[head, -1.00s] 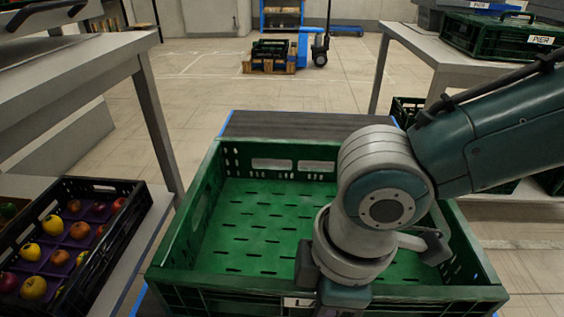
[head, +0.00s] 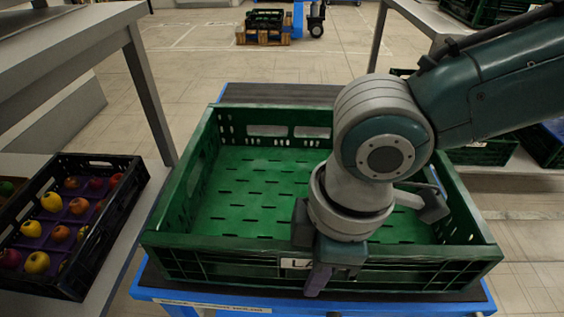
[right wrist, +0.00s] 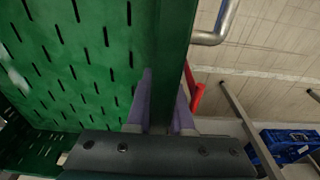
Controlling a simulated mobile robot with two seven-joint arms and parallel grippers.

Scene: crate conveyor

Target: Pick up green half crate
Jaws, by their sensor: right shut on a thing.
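The green half crate (head: 215,262) is empty and sits upright on the dark conveyor belt in front of me. My right gripper (head: 318,280) reaches down over its near wall, by the white label, and is shut on that wall. In the right wrist view the purple fingers (right wrist: 163,100) lie on both sides of the green crate wall (right wrist: 173,45), with the slotted crate floor to the left. My right wrist and forearm hide the right part of the crate in the head view. My left gripper is not in view.
A black crate of fruit (head: 85,285) stands left of the conveyor, near a grey table (head: 85,50). The blue conveyor frame (head: 480,303) borders the belt. Other dark crates are at the right, by a grey table. A pallet with a crate (head: 263,30) stands far back on open floor.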

